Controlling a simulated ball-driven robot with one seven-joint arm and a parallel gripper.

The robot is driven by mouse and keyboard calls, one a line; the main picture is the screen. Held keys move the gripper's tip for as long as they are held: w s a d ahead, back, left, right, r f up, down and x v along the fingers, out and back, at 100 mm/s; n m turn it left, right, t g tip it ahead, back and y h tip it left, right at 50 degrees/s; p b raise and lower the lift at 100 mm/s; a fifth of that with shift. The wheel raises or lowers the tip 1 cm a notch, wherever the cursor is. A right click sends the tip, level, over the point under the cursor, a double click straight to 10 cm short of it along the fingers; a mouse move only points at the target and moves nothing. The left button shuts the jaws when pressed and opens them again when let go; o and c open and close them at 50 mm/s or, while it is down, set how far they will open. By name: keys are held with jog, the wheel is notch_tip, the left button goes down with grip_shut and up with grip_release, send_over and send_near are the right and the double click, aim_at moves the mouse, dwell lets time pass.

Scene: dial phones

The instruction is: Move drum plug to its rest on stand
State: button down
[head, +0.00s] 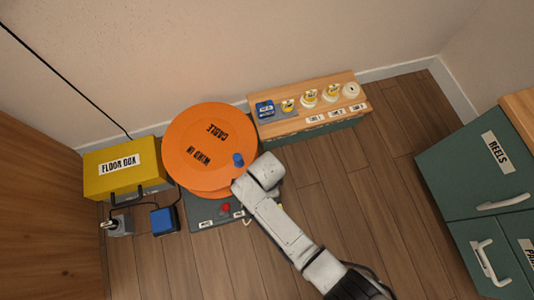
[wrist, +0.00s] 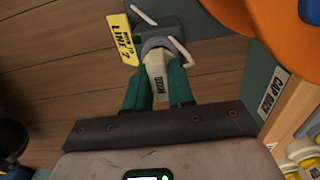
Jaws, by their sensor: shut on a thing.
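In the wrist view my gripper (wrist: 157,75) has its teal fingers closed around the pale plug (wrist: 157,82) labelled DRUM. Beyond the plug is a grey round part (wrist: 158,38) with pale prongs beside it and a yellow tag (wrist: 119,40) reading LINE 2. I cannot tell whether the plug is seated in that part or only in front of it. In the head view the orange cable drum (head: 207,140) sits on a grey stand (head: 203,213) with a red button (head: 225,208). My arm end hides the gripper and plug there, at the stand's right side.
A yellow floor box (head: 105,182) stands left of the drum, with a blue box (head: 164,220) before it. A wooden-topped bench (head: 300,90) with several caps is behind right. A green cabinet (head: 470,180) stands at right. The middle floor is clear. The drum's blue knob (head: 238,159) is near my arm.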

jog(key=shift+f+b, duration=0.55)
jog(key=shift+f, duration=0.15)
jog(key=c, duration=0.9)
grip_release()
jog(key=shift+c, duration=0.3)
jog(key=shift+c, duration=1.2)
jog(key=shift+r, duration=0.1)
notch_tip(320, 180, up, 8)
jog(key=p, duration=0.8)
jog(key=shift+f, duration=0.35)
